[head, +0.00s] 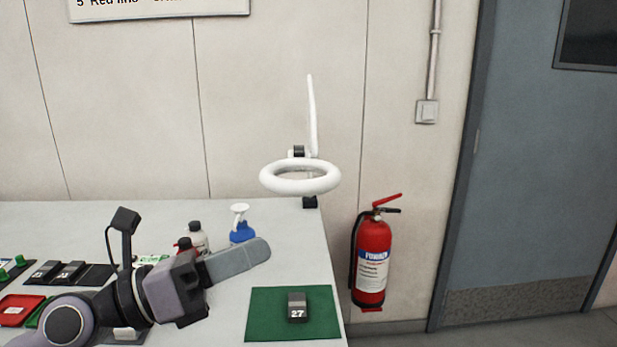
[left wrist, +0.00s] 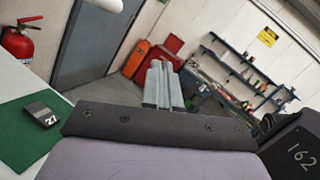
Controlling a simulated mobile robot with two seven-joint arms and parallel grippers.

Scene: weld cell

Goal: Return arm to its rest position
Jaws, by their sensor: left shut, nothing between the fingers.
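My left arm comes in from the lower left of the head view. Its gripper (head: 262,248) is over the white table, pointing right, with its fingers together and nothing between them. In the left wrist view the shut fingers (left wrist: 164,86) point away into the room. A dark block marked 27 (head: 297,308) sits on a green mat (head: 262,318) at the table's right end, below and right of the gripper. The block also shows in the left wrist view (left wrist: 40,116). My right gripper is not in view.
Behind the gripper stand a blue and white spray bottle (head: 241,230) and a grey-white bottle (head: 194,237). A white ring lamp (head: 300,190) rises at the table's back right. A red extinguisher (head: 372,262) hangs on the wall. A red tray (head: 20,308) and dark blocks (head: 68,270) lie at left.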

